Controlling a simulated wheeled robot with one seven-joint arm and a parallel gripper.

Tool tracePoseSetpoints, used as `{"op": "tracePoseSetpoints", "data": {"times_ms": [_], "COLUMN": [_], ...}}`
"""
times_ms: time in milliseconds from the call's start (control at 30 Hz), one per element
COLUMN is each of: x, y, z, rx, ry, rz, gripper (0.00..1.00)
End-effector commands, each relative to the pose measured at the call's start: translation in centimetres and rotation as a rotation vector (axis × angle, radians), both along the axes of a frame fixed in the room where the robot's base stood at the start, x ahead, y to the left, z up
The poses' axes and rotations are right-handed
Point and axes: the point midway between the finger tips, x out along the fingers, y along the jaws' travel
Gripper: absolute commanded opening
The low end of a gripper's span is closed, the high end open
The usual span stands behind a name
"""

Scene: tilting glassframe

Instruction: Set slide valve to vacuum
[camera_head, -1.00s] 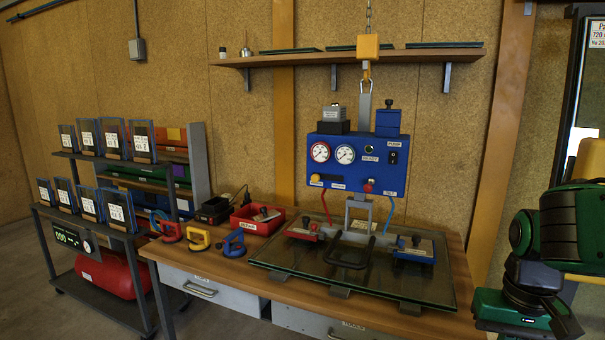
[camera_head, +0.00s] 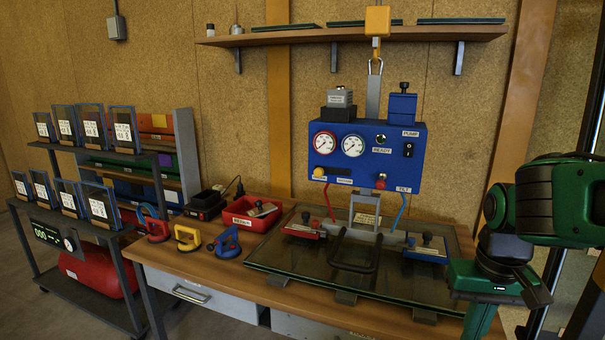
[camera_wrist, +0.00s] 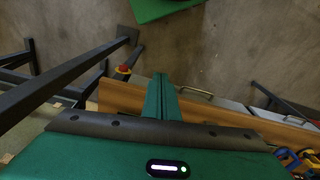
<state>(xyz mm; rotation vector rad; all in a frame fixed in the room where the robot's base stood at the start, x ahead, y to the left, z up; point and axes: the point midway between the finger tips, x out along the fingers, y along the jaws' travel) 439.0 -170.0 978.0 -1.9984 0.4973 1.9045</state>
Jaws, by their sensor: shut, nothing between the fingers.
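The blue control box (camera_head: 366,152) of the vacuum lifter hangs upright from a chain hook above the bench. Its front has a yellow slide knob (camera_head: 319,172), at the left end of a dark labelled slot (camera_head: 341,181); the labels are too small to read. My gripper (camera_wrist: 160,78) is shut and empty in the wrist view, over the floor and bench edge. In the head view my green wrist is at the lower right, right of the box and well apart from it; the fingertips are not clear there.
A glass pane (camera_head: 290,262) lies on the wooden bench (camera_head: 210,270) under the lifter's suction frame. Suction cups and a red bin (camera_head: 250,213) stand to the left. A rack (camera_head: 75,255) with small glass frames is further left. The air before the box is clear.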

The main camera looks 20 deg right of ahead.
Motion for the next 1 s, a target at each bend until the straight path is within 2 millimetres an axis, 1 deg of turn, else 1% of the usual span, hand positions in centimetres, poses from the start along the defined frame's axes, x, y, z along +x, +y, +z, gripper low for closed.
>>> {"op": "tracePoseSetpoints", "data": {"times_ms": [33,67,100,133,167,200,300,400,500,600,767,800,867,967,1000], "x": [2.1,3.6,5.9,7.7,9.5,11.9,17.1,21.2,24.8,27.9,32.6,33.7,35.3,37.8,38.7], "y": [0.7,1.2,2.0,2.8,3.6,4.8,7.3,8.4,8.6,8.3,8.4,8.6,9.1,10.5,11.3], "z": [0.1,0.2,0.3,0.5,0.7,0.9,1.2,1.2,0.9,0.8,1.1,1.4,2.0,3.5,4.3], "rx": [-0.021,-0.035,-0.056,-0.071,-0.085,-0.102,-0.142,-0.194,-0.262,-0.349,-0.518,-0.565,-0.638,-0.770,-0.826], "ry": [-0.026,-0.049,-0.087,-0.116,-0.146,-0.183,-0.246,-0.266,-0.256,-0.232,-0.193,-0.187,-0.179,-0.176,-0.178], "rz": [0.060,0.103,0.164,0.212,0.261,0.321,0.437,0.502,0.539,0.563,0.601,0.611,0.625,0.651,0.660], "gripper": [0.00,0.00,0.00,0.00,0.00,0.00,0.00,0.00,0.00,0.00,0.00,0.00,0.00,0.00,0.00]}}
